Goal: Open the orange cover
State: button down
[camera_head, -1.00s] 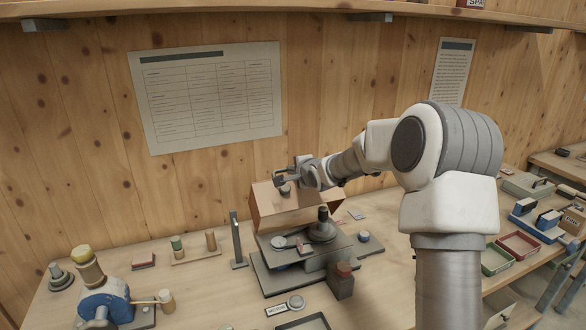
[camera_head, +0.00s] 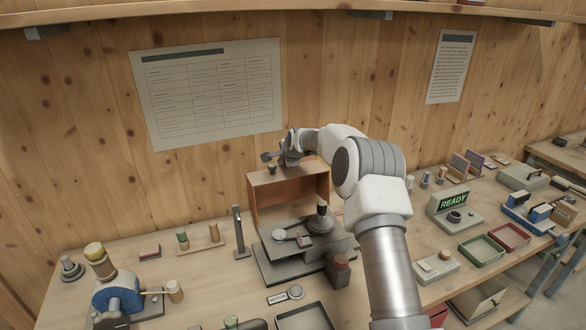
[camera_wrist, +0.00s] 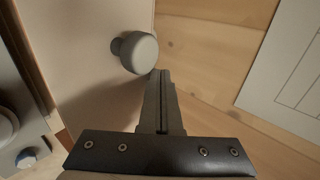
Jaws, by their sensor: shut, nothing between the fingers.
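The orange cover (camera_head: 317,186) stands raised behind the grey machine (camera_head: 275,270), its hollow orange inner side facing the head camera. Its paler outer panel (camera_wrist: 85,40) fills the left of the wrist view. A round grey knob (camera_wrist: 138,52) sticks out from that panel; it shows small in the head view (camera_head: 271,169). My gripper (camera_head: 268,157) is above the cover near the knob. In the wrist view my gripper's fingers (camera_wrist: 160,77) are together and empty, just beside the knob; I cannot tell whether they touch it.
A dark upright post (camera_head: 239,232) stands left of the machine, and a blue device with a handle (camera_head: 112,297) is at the front left. A dark tray (camera_head: 305,318) lies in front. The wooden wall with a paper chart (camera_head: 210,95) is close behind my gripper.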

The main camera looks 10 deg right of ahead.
jog(key=shift+x, duration=1.15)
jog(key=s+r+n+g+b, duration=0.1)
jog(key=s+r+n, duration=0.3)
jog(key=s+r, duration=1.4)
jog(key=s+r+n+g+h, duration=0.1)
jog(key=s+r+n, duration=0.15)
jog(key=s, duration=0.45)
jog(key=s+r+n, duration=0.2)
jog(key=s+r, duration=0.1)
jog(key=s, duration=0.5)
jog(key=s+f+n+g, duration=0.1)
jog(key=s+f+n, duration=0.2)
jog(key=s, duration=1)
jog(key=s+d+f+n, duration=0.1)
jog(key=s+f+n, duration=0.3)
jog(key=s, duration=1)
jog(key=shift+d+f+g+h, duration=0.25)
jog(key=shift+f+g+h, duration=0.15)
jog(key=shift+f, duration=0.6)
